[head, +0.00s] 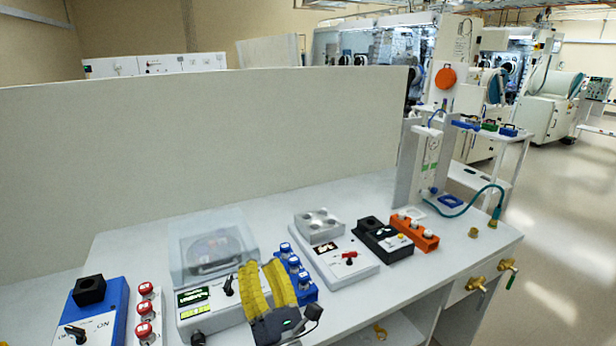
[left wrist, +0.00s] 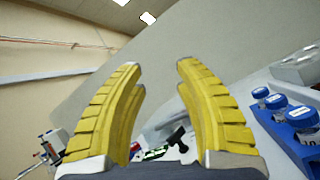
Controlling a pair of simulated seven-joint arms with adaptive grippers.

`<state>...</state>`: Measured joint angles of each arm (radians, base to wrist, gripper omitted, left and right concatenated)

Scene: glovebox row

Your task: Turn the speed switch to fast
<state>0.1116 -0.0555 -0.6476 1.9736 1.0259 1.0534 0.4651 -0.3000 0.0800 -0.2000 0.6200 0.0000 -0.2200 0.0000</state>
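A white centrifuge-like machine (head: 215,308) with a clear lid (head: 212,245) and a green display (head: 194,296) stands at the front middle. On its front panel is a black lever knob (head: 228,285), which I take for the speed switch; its markings are too small to read. My left gripper (head: 261,266) has yellow fingers, spread apart and empty, just right of the knob in the head view. In the left wrist view the fingers (left wrist: 160,68) are open, and the black knob (left wrist: 176,138) shows low between them. I cannot tell whether they touch it. My right gripper is not in view.
A blue rack of blue-capped tubes (head: 307,287) stands close right of my gripper. A hotplate with a red knob (head: 350,257), a black mixer (head: 383,240) and an orange rack (head: 427,238) stand further right. A blue box (head: 100,310) and red-capped bottles (head: 144,308) stand left.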

